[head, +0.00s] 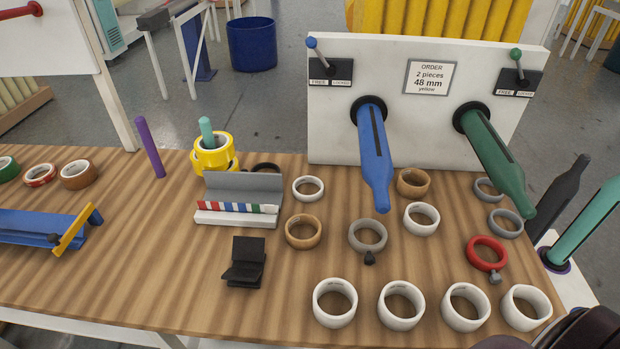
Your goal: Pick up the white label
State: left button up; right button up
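No separate loose white label stands out clearly. A grey and white holder (238,186) stands left of the middle of the table. Along its front is a row of small coloured pieces (240,208), with white among red, blue and green; I cannot tell whether one is the white label. A white card with order text (431,77) is on the upright white panel. Neither gripper's fingers are in view. A dark rounded part at the bottom right corner looks like part of my arm.
Blue (373,155) and green (494,160) spindles jut from the white panel (335,115) over the table. Several white rings (335,303) line the front edge. A black stand (245,262), yellow tape rolls (214,153) and a purple peg (149,147) stand left. Bare wood lies front left.

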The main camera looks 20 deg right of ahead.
aim_at(269, 208)
jog(key=i+l+z, duration=0.1)
jog(key=i+z, duration=0.3)
jog(key=i, duration=0.15)
jog(key=j+z, duration=0.1)
jog(key=j, duration=0.35)
jog(key=k+j, duration=0.15)
jog(key=j, duration=0.25)
jog(key=j+z, duration=0.15)
jog(key=j, duration=0.3)
jog(key=k+j, duration=0.15)
jog(key=j, duration=0.25)
jog(key=k+j+z, duration=0.15)
jog(key=j, duration=0.3)
